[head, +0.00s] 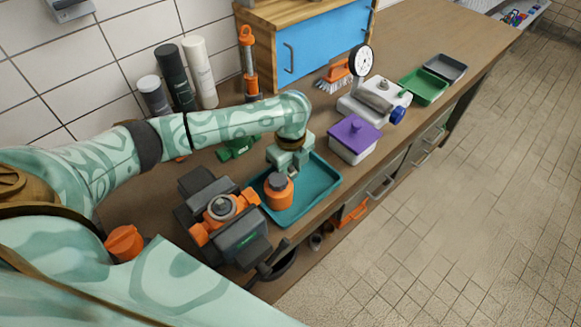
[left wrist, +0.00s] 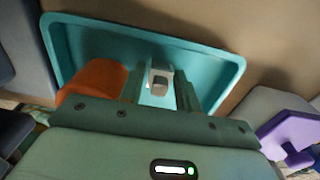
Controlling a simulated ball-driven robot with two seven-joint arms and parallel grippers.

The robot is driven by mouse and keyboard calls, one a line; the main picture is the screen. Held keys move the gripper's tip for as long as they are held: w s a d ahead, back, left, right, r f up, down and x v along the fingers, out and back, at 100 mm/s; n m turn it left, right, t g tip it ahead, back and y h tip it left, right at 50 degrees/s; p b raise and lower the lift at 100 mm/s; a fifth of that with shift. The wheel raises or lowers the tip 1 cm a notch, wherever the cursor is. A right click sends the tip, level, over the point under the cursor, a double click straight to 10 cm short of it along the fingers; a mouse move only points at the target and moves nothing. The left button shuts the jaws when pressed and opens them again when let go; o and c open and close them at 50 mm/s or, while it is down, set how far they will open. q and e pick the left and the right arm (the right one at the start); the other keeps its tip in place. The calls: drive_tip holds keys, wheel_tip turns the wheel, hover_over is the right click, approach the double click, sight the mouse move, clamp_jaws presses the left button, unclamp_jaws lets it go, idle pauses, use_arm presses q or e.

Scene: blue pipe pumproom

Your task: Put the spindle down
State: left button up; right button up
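The spindle (left wrist: 160,80) shows in the left wrist view as a small pale grey metal piece with a squarish end, between the fingers of my left gripper (left wrist: 162,92). The fingers close on it from both sides. In the head view my left gripper (head: 286,166) points down over the teal tray (head: 322,184), and the spindle is hidden there. The tray's rim also shows in the left wrist view (left wrist: 150,22). I cannot tell whether the spindle touches the tray floor. An orange part (head: 279,193) stands in the tray beside the gripper. My right gripper is not in view.
A dark grey and orange valve or vise-like device (head: 222,210) stands left of the tray. A purple-lidded white box (head: 353,140) is to its right, near the counter's front edge. A gauge device (head: 375,100) and a green tray (head: 424,87) lie farther right.

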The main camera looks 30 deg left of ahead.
use_arm(q)
wheel_tip(320, 180, up, 12)
drive_tip(key=p, duration=0.5)
drive_tip(key=shift+r, duration=0.15)
